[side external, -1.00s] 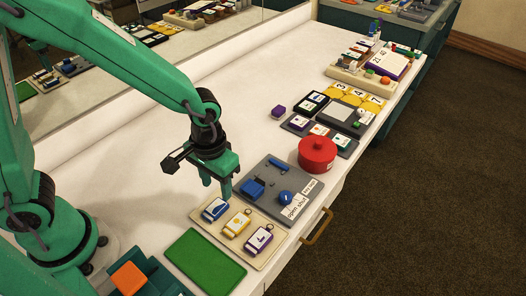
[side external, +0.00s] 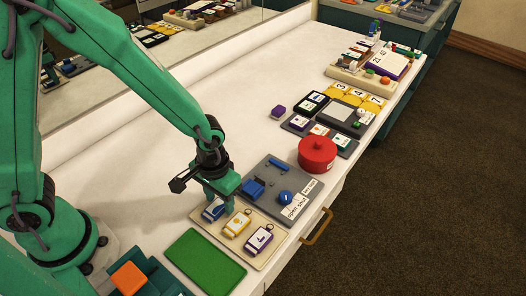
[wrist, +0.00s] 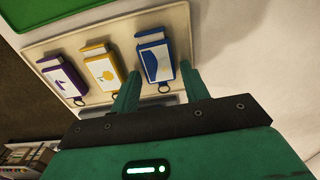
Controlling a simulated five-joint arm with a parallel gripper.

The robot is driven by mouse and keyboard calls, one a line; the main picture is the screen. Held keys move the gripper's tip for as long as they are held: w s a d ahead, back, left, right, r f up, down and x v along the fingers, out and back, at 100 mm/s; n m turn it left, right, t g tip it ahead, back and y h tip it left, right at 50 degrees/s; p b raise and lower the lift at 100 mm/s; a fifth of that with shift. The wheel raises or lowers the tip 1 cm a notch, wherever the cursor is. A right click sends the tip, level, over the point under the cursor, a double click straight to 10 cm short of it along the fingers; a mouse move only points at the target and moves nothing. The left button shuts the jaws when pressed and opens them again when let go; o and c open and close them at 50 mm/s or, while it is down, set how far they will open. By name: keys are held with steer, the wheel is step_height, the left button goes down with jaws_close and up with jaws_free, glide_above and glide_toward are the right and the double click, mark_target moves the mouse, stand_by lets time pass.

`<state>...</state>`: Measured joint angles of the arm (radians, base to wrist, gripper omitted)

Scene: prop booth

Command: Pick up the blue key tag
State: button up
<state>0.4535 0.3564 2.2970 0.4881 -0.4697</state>
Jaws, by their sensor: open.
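The blue key tag (side external: 212,212) lies on a cream tray (side external: 270,250), at the end of a row with a yellow tag (side external: 237,225) and a purple tag (side external: 258,240). My gripper (side external: 220,203) is low over the blue tag and partly hides it in the side view. In the wrist view, the two fingers of my gripper (wrist: 160,72) are apart, one on each side of the lower part of the blue key tag (wrist: 155,60). Whether they touch it I cannot tell.
A grey board (side external: 262,205) with blue parts adjoins the tray, with a red lidded pot (side external: 317,153) behind it. A green mat (side external: 205,262) lies on the near side. An orange block (side external: 129,278) sits in a teal holder. The white counter toward the mirror is clear.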

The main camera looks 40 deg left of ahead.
mark_target(220, 205)
steer(key=shift+f, duration=0.15)
steer(key=shift+c, duration=0.3)
steer(key=c, duration=0.7)
steer(key=shift+r, duration=0.85)
steer(key=r, duration=0.2)
steer(key=shift+s+d+r, duration=0.15)
steer(key=shift+s+r, duration=0.05)
steer(key=shift+r, duration=0.15)
steer(key=s+d+r, duration=0.2)
steer(key=s, duration=0.1)
steer(key=s+d+r, duration=0.2)
steer(key=s, duration=0.1)
steer(key=s+d+r, duration=0.2)
steer(key=s, duration=0.1)
steer(key=shift+s+r, duration=0.25)
steer(key=shift+r, duration=0.05)
steer(key=shift+w, duration=0.15)
